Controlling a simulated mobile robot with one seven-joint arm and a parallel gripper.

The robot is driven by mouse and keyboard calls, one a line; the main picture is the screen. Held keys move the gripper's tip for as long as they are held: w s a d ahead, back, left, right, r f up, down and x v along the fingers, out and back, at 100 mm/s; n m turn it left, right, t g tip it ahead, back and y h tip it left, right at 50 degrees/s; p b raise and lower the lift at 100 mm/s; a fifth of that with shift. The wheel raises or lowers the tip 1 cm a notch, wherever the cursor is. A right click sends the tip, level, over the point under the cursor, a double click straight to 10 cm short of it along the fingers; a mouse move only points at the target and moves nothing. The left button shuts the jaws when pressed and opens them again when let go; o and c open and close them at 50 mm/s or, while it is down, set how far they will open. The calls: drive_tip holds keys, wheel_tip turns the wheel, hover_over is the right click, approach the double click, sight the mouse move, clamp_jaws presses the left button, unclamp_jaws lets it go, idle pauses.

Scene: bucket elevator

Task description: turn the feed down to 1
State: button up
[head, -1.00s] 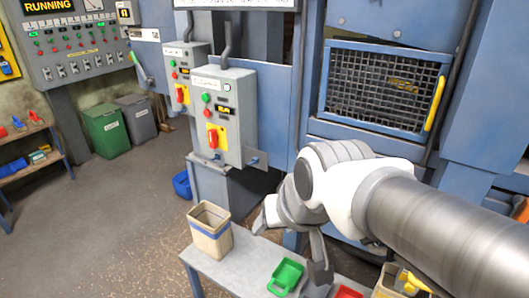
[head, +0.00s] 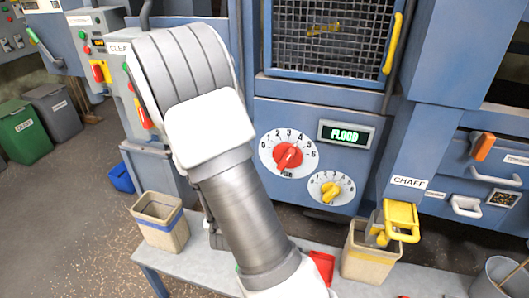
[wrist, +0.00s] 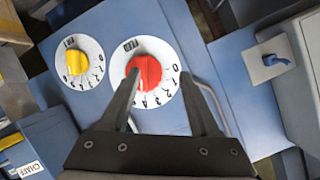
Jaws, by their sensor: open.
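The feed dial (head: 270,161) is a white disc with numbers 0 to 6 on the blue panel, with a red knob (head: 288,156) in its middle. The knob's pointer seems to lean to the upper right, near the higher numbers; I cannot read the exact setting. In the wrist view the red knob (wrist: 147,72) lies just beyond my gripper (wrist: 160,76). The left finger overlaps the knob in the picture; contact cannot be told. In the head view my arm hides the gripper.
A display (head: 346,134) right of the feed dial reads FLOOD. A smaller dial with a yellow knob (head: 330,191) sits below right. A chaff spout with a yellow handle (head: 402,222) juts out farther right. Bins (head: 163,235) stand on the bench below.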

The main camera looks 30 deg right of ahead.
drive_tip(key=s+d+f+h+b, duration=0.1)
drive_tip(key=s+d+f+h, duration=0.1)
drive_tip(key=s+d+h, duration=0.15)
drive_tip(key=t+h+b, duration=0.1)
drive_tip(key=t+b, duration=0.1)
drive_tip(key=b, duration=0.9)
approach(287, 159)
drive_tip(key=b+x, duration=0.1)
drive_tip(key=x, duration=0.9)
drive_tip(key=shift+f, duration=0.1)
clamp_jaws()
